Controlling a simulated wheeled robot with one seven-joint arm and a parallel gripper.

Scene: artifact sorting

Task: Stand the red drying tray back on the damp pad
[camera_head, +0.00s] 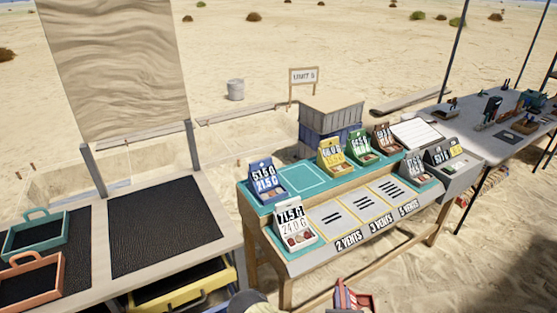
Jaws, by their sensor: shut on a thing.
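An orange-red drying tray (30,268) with a raised handle stands at the lower left. It is on the left dark pad (78,240), in front of a teal tray (36,232). The right dark pad (165,228) is bare. My gripper (345,309) is mostly cut off at the bottom edge, right of centre. It is shut on a small red box (344,295) with pale parts, held low in front of the sorting stand and well away from the pads. The fingers themselves hardly show.
A yellow drawer or tray (185,297) sits under the left table's front. The sorting stand (262,235) carries several coloured number boxes and slotted plates. A tool table (480,150) stands at the right. Sand lies between the tables.

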